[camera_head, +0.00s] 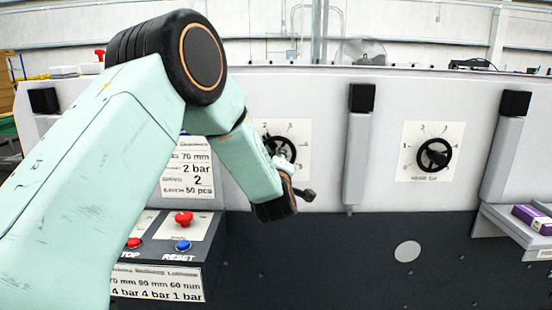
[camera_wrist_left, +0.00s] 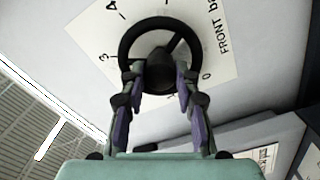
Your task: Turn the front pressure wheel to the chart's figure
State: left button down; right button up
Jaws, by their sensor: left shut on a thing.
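The front pressure wheel (camera_head: 281,146) is a black handwheel on a white dial card, partly hidden by my left arm in the head view. In the left wrist view the wheel (camera_wrist_left: 123,42) sits on its card (camera_wrist_left: 211,45), which reads "FRONT ba…" with figures 0, 3 and 4 visible. My right gripper is out of view.
A second black wheel (camera_head: 434,154) is on its own dial to the right. A lower card (camera_head: 155,284) lists several mm and bar figures. Red and blue buttons (camera_head: 182,245) sit below my left arm. A purple box (camera_head: 532,218) lies on the right shelf.

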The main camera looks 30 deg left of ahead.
pick_arm(q)
jog(key=m+p, duration=0.1)
jog(key=m, duration=0.3)
jog(key=m+p, duration=0.2)
jog(key=m, duration=0.1)
jog(key=f+m+p, duration=0.1)
jog(key=m+p, duration=0.1)
jog(key=m, duration=0.2)
jog(key=shift+s+d+m, duration=0.1)
jog(key=shift+s+m, duration=0.05)
jog(key=shift+m, duration=0.15)
dwell(0.4)
jog(key=c, duration=1.4)
grip_release()
jog(key=o, duration=0.4)
jog(key=shift+r, duration=0.35)
